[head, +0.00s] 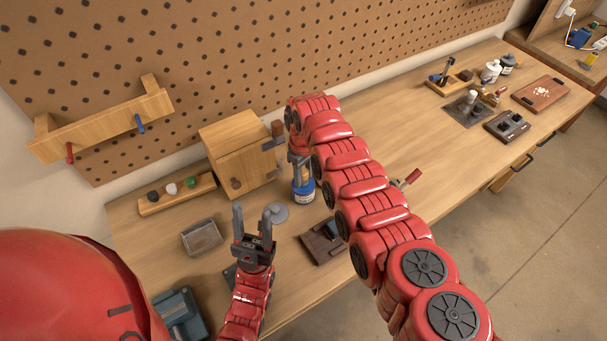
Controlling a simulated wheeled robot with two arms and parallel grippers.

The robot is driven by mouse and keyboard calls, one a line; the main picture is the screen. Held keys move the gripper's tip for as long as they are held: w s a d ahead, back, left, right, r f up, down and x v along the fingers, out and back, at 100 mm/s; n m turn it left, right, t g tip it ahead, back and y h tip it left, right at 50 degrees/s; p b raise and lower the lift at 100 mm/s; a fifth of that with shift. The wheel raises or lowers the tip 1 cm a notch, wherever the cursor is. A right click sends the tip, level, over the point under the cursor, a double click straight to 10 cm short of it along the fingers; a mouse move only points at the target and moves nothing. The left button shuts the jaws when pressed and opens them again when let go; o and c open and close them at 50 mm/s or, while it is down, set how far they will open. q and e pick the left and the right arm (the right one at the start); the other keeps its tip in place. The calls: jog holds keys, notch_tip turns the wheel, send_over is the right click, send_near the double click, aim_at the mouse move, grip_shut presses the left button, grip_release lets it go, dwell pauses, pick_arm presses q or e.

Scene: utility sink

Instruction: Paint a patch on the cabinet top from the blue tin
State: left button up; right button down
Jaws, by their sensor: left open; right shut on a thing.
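The blue tin (304,193) stands on the bench just right of the small wooden cabinet (245,168). The cabinet's flat top (229,130) looks bare. My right gripper (300,165) points down right above the tin, shut on a thin wooden-coloured thing, probably the brush. Its lower end is at the tin's mouth; whether it is inside is hard to tell. My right arm hides part of this area. My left gripper (253,222) is open and empty, fingers pointing up, in front of the cabinet and left of the tin.
A grey disc (277,212) lies left of the tin. A metal tray (202,238), a rack with small coloured knobs (177,193) and a dark framed block (323,242) are nearby. A pegboard with a wooden rack (105,125) rises behind. The bench's middle right is mostly clear.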

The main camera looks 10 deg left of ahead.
aim_at(304, 172)
jog(key=shift+f+b, duration=0.45)
jog(key=shift+f, duration=0.05)
jog(key=shift+f, duration=0.1)
dwell(1.5)
jog(key=shift+r+p, duration=0.75)
jog(key=shift+r, duration=0.45)
notch_tip(304, 172, up, 2)
jog(key=shift+r+p, duration=0.15)
jog(key=shift+p, duration=0.45)
jog(key=shift+r+p, duration=0.35)
jog(key=shift+r, duration=0.8)
